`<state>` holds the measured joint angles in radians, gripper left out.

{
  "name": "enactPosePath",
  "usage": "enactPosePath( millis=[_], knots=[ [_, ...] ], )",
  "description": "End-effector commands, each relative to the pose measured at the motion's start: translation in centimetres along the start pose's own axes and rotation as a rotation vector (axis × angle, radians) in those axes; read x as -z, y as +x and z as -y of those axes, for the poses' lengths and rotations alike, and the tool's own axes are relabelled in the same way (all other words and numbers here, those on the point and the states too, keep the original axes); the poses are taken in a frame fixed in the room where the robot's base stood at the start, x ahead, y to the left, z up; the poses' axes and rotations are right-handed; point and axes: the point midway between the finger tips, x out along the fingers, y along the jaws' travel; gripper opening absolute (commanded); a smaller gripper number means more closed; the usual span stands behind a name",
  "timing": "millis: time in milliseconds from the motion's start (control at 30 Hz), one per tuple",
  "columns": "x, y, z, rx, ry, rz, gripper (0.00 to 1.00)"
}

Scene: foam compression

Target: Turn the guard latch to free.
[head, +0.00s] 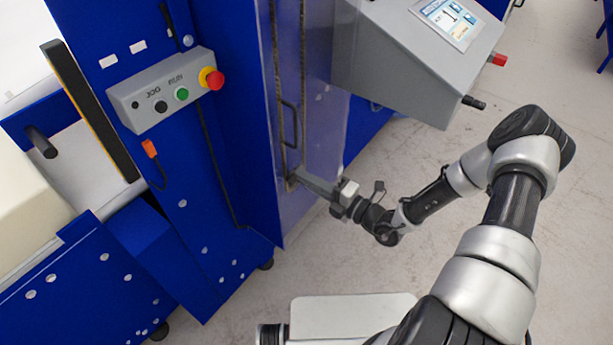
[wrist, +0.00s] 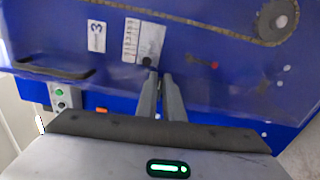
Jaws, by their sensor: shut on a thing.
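My gripper (head: 303,178) reaches the lower edge of the clear guard door on the blue machine. In the wrist view its two fingers (wrist: 160,75) lie close together, shut on the guard latch. A small dark knob (wrist: 147,62), which looks like part of the latch, shows just at the fingertips, below a white label plate. The fingers hide most of the latch, so I cannot tell which way it is turned. The clear guard door (head: 318,75) stands upright along the machine, with a dark handle (head: 290,124) above my gripper.
A grey button box (head: 166,92) with a red stop button (head: 215,80) is at the left. A grey console with a screen (head: 448,20) is at the upper right. Cream foam (head: 27,205) lies at the far left. Floor to the right of the guard is clear.

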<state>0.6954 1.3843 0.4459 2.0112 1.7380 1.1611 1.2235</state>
Motion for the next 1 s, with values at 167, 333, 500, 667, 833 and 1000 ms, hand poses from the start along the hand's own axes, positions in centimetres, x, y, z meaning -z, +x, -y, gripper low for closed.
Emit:
enactPosePath(
  millis=[167, 333, 500, 667, 833, 1000],
  knots=[
    [0.05, -0.03, 0.11, 0.001, 0.055, -0.001, 0.0],
    [0.07, -0.01, 0.17, 0.001, 0.079, -0.001, 0.0],
    [0.09, -0.01, 0.18, 0.001, 0.083, -0.002, 0.0],
    [0.09, 0.0, 0.19, 0.001, 0.083, -0.002, 0.0],
    [0.09, 0.0, 0.18, 0.001, 0.083, -0.001, 0.24],
    [0.06, 0.0, 0.17, 0.001, 0.082, -0.001, 0.26]
  ],
)
